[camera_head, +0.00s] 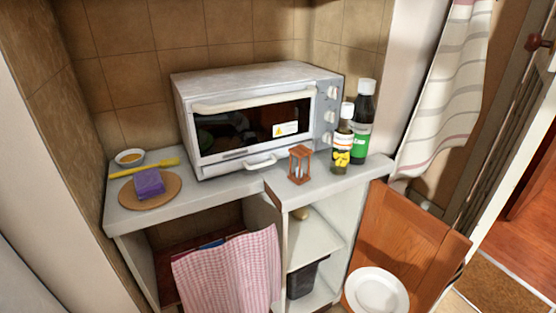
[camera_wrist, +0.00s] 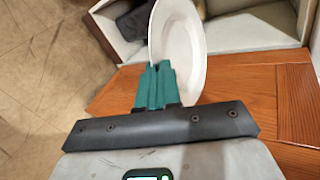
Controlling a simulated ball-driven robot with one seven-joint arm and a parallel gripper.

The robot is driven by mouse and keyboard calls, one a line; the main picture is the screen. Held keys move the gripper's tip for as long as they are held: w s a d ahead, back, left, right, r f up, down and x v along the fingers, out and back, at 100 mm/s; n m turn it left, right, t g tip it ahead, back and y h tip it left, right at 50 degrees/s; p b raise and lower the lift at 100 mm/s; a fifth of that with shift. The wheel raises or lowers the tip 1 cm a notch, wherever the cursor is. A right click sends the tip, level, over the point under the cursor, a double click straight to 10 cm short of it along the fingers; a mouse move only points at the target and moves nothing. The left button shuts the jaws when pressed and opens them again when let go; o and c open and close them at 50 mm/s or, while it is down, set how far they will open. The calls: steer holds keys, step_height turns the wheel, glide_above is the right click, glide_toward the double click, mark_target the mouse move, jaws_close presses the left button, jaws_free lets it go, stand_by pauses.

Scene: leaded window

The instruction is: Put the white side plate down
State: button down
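The white side plate (camera_wrist: 182,45) is tilted steeply in the wrist view, its rim between the teal fingers of my gripper (camera_wrist: 156,70). The fingers are close together and shut on the rim, covering its lower left part. In the head view the plate (camera_head: 377,292) shows at the bottom right, in front of the wooden door (camera_head: 405,232), its lower edge cut off. My gripper is not visible in the head view.
A grey counter (camera_head: 228,190) holds a toaster oven (camera_head: 255,115), two bottles (camera_head: 362,122), an hourglass (camera_head: 299,164) and a round board (camera_head: 150,190) with a purple sponge. A pink checked cloth (camera_head: 228,275) hangs below. The counter's front left part has some bare room.

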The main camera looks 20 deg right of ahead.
steer(key=w+a+r+p, duration=0.2)
steer(key=w+a+p, duration=0.1)
steer(key=a, duration=0.7)
steer(key=w+a+r+p, duration=0.2)
steer(key=w+a, duration=0.4)
steer(key=a, duration=0.5)
steer(key=shift+w+a+p, duration=0.15)
steer(key=shift+a+p, duration=0.15)
steer(key=shift+p, duration=0.2)
